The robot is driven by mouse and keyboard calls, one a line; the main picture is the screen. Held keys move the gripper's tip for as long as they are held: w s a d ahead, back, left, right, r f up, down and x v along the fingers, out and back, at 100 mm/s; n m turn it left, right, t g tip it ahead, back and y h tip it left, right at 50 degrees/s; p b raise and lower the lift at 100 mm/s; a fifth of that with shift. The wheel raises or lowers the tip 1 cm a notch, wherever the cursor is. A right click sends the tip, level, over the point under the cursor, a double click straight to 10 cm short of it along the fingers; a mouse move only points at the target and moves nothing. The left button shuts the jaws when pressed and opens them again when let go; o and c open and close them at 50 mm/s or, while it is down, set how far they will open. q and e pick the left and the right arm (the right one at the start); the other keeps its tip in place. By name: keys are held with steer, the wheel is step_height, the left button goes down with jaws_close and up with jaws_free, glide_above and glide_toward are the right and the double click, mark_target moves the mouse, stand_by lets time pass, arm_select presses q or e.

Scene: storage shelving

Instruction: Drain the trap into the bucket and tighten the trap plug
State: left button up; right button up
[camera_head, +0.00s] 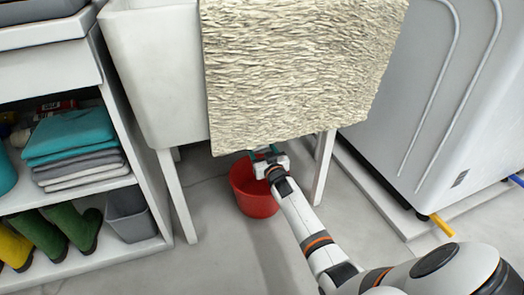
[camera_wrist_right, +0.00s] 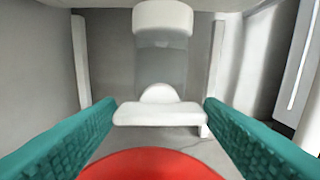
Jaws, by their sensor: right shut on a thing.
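The trap (camera_wrist_right: 162,60) hangs in the right wrist view, with a white collar on top and a clear grey body. The white trap plug (camera_wrist_right: 158,114) with its wide wing handle is at its lower end. My right gripper (camera_head: 266,154) is under the sink, above the red bucket. Its teal pads are shut on the two ends of the plug's handle. The red bucket (camera_head: 252,196) stands on the floor below; its red also shows at the bottom of the wrist view (camera_wrist_right: 150,166). The bucket's inside is mostly hidden. My left gripper is not in view.
The white sink (camera_head: 150,75) with a textured cream panel (camera_head: 300,70) hides the trap from above. Sink legs (camera_head: 178,195) stand either side of the bucket. A shelf with towels (camera_head: 75,140) and boots is at left, a white appliance (camera_head: 440,100) at right.

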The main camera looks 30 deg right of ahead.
steer(key=n, duration=0.3)
steer(key=shift+a+p, duration=0.1)
steer(key=shift+p, duration=0.3)
steer(key=n, duration=0.4)
steer(key=shift+f, duration=0.1)
steer(key=n, duration=0.3)
steer(key=shift+f+n, duration=0.1)
steer(key=shift+n, duration=0.3)
steer(key=shift+a+n+b, duration=0.1)
steer(key=shift+n+b, duration=0.6)
steer(key=shift+n, duration=1.5)
steer(key=o, duration=1)
